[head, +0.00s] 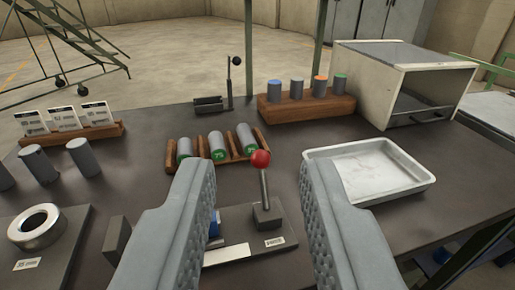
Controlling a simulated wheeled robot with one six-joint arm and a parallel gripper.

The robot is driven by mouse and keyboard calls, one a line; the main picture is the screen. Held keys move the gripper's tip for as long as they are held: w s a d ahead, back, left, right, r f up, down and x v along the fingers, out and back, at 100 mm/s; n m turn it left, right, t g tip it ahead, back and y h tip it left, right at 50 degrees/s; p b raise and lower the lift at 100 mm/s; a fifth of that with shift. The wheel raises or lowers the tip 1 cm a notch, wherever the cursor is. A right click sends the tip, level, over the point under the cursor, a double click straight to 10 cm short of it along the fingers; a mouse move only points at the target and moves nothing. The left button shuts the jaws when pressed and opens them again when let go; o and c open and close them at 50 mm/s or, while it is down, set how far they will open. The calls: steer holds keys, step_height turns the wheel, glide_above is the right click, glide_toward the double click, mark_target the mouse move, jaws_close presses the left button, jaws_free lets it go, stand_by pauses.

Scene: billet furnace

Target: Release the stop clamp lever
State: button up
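My gripper (256,172) is open, its two grey ridged fingers spread wide and nothing between them in contact. In the gap beyond stands a lever with a red ball knob (261,160) and a metal rod, nearly upright on a dark block. The block sits on a plate with a small, unreadable label (275,241). A blue part (214,224) beside it is partly hidden by the left finger. A second lever with a black knob (235,61) stands upright on a dark fixture (209,104) at the back. I cannot tell which is the stop clamp lever.
A wooden rack (262,133) holds several grey cylinders behind the red knob. A white tray (375,160) lies right. A box furnace (405,72) and colour-capped cylinders in a rack (340,105) stand behind. Left are loose cylinders, a metal ring (22,224) and a card holder (70,136).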

steer(key=shift+w, duration=0.1)
steer(key=c, duration=0.4)
steer(key=shift+w, duration=0.3)
jaws_close()
steer(key=w+f+m+g+h, duration=0.1)
steer(key=w+f+g, duration=0.2)
steer(key=w+g, duration=0.6)
steer(key=w+f+m+g+h, duration=0.1)
steer(key=w+f+g, duration=0.2)
steer(key=w+g, duration=0.5)
steer(key=shift+w+g, duration=0.4)
steer(key=shift+w, duration=6)
